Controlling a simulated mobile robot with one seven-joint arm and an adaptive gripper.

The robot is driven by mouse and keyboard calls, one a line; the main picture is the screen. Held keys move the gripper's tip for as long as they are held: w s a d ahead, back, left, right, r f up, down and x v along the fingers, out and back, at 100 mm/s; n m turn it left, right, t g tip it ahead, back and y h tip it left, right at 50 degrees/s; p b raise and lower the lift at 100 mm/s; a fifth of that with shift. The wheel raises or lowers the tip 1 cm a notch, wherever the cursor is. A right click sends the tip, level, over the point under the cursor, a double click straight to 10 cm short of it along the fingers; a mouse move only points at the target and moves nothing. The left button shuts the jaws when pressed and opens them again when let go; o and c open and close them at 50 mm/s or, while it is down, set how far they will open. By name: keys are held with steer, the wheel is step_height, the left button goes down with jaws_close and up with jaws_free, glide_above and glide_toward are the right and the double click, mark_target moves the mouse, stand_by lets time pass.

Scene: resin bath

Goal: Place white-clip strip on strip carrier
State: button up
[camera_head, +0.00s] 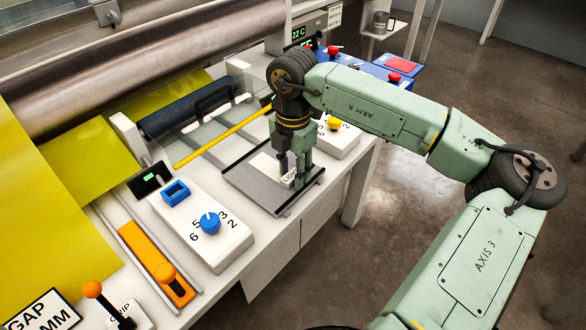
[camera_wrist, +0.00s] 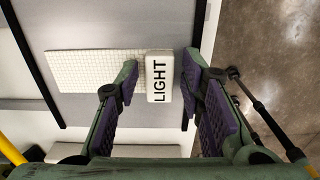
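A pale, finely gridded strip (camera_wrist: 95,70) with a white clip (camera_wrist: 159,80) marked LIGHT at its right end lies flat on a grey plate (camera_wrist: 100,113) with dark side rails, seen in the wrist view. In the head view the strip (camera_head: 266,167) sits on the same plate (camera_head: 243,178); I cannot tell whether this plate is the strip carrier. My gripper (camera_head: 294,184) points down over the clip end. In the wrist view my gripper (camera_wrist: 159,84) has one finger on each side of the clip, with small gaps showing. The fingers partly hide the clip in the head view.
A white box with a blue knob (camera_head: 210,222) stands left of the plate, and one with a yellow knob (camera_head: 334,124) behind it. A yellow bar (camera_head: 222,137) crosses behind the plate. The bench's front edge is close to my gripper.

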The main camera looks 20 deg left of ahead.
steer(key=shift+o, duration=0.2)
steer(key=shift+r, duration=0.25)
step_height(320, 180, up, 12)
steer(key=b, duration=0.1)
steer(key=shift+f, duration=0.1)
stand_by(1.2)
